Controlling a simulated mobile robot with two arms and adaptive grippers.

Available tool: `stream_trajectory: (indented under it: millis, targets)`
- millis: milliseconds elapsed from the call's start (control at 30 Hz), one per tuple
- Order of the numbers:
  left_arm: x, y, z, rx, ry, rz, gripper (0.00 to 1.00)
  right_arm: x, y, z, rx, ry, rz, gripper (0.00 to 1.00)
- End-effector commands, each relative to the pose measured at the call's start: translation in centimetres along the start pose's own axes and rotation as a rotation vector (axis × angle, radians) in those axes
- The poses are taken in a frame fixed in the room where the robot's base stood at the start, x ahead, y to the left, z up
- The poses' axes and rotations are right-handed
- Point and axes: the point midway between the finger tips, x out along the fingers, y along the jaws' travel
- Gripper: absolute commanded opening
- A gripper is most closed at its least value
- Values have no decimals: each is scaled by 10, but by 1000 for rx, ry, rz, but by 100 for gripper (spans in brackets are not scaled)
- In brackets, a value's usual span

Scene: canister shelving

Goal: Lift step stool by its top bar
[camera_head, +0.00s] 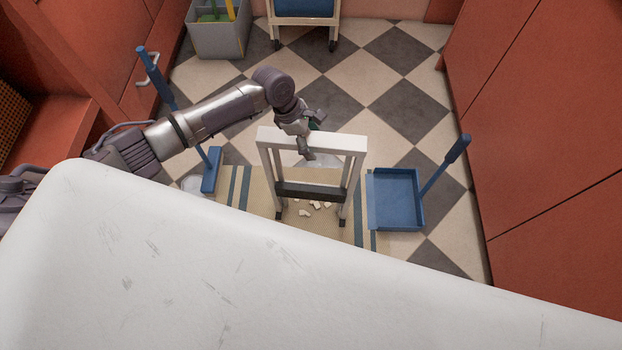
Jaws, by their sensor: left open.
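A step stool (336,143) with a white frame and a dark step stands on a striped mat, in the middle of the camera_head view. Its pale top bar runs left to right at the top of the frame. My left gripper (311,142) is open at the middle of the top bar, with a dark finger showing over the front of the bar. Part of the gripper lies behind the bar, and I cannot tell whether it touches. My right gripper does not show.
A beige mat (233,187) with blue-grey stripes lies under the stool, with several pale fragments (317,205) on it. A blue dustpan (396,200) lies to the right and a blue broom (211,170) to the left. A grey bin (220,40) stands behind. Red cabinets (545,120) line the right.

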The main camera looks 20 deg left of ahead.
Motion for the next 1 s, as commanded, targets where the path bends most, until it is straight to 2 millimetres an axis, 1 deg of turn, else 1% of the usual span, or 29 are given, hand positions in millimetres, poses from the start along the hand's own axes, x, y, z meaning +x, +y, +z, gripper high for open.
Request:
stream_trajectory:
  millis: [400,767,1000]
  targets:
    - [1,0,0,0,0,0,81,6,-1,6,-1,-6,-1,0]
    - [1,0,0,0,0,0,81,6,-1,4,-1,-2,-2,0]
    - [1,0,0,0,0,0,41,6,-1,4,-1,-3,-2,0]
